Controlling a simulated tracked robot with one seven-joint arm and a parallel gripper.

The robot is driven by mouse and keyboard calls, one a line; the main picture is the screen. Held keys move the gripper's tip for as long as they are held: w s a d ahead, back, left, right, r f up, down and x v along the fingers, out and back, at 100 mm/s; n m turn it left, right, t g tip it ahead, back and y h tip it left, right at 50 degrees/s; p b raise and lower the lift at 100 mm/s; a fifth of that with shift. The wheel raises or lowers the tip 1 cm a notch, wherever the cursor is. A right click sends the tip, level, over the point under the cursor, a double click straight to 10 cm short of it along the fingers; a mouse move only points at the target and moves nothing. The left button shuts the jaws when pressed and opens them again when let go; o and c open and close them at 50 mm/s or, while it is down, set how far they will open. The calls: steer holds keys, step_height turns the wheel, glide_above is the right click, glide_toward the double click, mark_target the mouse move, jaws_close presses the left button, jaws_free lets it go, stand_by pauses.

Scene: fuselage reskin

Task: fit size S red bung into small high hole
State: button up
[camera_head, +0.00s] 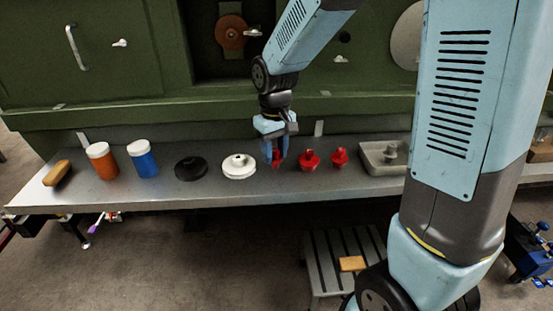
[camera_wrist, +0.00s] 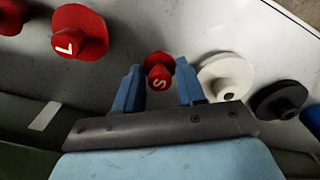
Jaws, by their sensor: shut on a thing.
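My gripper (camera_head: 275,158) points down at the shelf and is shut on a red bung (camera_head: 277,163). In the wrist view the two blue fingers of my gripper (camera_wrist: 158,72) stand either side of this bung (camera_wrist: 159,70), whose knob is marked S. I cannot tell whether it still touches the shelf. A small dark round hole (camera_head: 344,37) is high in the green fuselage panel, right of my forearm. Two other red bungs (camera_head: 309,160) (camera_head: 339,156) stand to the right; one is marked L in the wrist view (camera_wrist: 80,34).
On the grey shelf (camera_head: 215,195) are a white flanged plug (camera_head: 239,166), a black one (camera_head: 190,168), blue (camera_head: 143,158) and orange (camera_head: 102,160) jars, a tan block (camera_head: 56,173) and a grey tray (camera_head: 370,158). Small handles protrude from the panel. A step stool (camera_head: 325,265) stands below.

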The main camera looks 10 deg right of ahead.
jaws_close()
steer(key=shift+r, duration=0.15)
steer(key=shift+r, duration=1.5)
steer(key=shift+r, duration=1.45)
